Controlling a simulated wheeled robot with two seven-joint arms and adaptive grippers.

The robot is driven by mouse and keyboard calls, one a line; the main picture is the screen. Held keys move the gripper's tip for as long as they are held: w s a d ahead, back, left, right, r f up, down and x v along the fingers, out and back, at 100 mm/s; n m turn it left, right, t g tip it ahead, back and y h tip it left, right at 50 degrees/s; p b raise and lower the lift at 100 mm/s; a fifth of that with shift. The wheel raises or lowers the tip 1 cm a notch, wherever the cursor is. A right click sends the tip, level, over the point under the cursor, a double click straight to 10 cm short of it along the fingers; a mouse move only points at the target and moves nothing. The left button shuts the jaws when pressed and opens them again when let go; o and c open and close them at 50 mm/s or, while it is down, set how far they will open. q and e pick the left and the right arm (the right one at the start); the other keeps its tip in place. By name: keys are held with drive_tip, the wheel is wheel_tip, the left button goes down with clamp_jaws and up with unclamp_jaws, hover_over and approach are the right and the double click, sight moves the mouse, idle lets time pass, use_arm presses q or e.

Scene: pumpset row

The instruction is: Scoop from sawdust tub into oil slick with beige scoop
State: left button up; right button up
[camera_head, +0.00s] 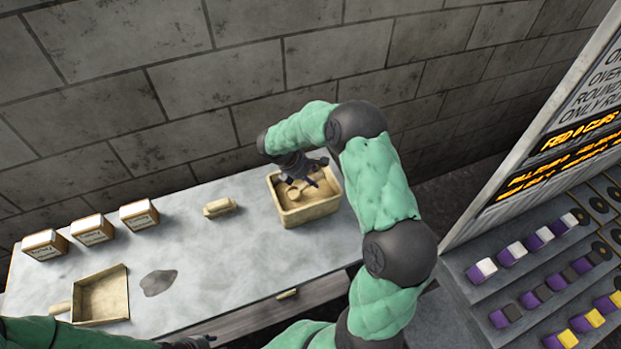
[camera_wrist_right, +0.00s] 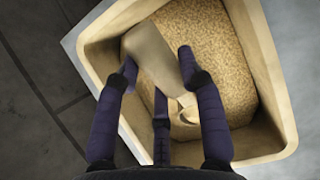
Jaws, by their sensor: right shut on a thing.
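The beige sawdust tub (camera_head: 308,214) stands on the grey bench by the wall; in the right wrist view its rim (camera_wrist_right: 262,70) surrounds tan sawdust (camera_wrist_right: 215,55). My right gripper (camera_head: 312,178) is over the tub, its fingers reaching inside. It is shut on the beige scoop (camera_wrist_right: 153,48), which also shows in the head view (camera_head: 293,195). The scoop is low over the sawdust; I cannot tell whether it touches it or holds any. The oil slick (camera_head: 158,283) is a dark grey patch on the bench, left of the tub. My left gripper (camera_head: 203,341) is at the bottom edge, its fingers unclear.
A beige dustpan (camera_head: 103,297) lies left of the slick. A beige brush-like block (camera_head: 220,208) lies between slick and tub. Several small labelled boxes (camera_head: 92,228) stand along the back. A sign panel and rack with coloured blocks (camera_head: 535,250) stand at right.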

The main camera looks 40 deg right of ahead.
drive_tip(key=shift+r+p, duration=3)
drive_tip(key=shift+r, duration=1.1)
drive_tip(key=o, duration=0.5)
clamp_jaws()
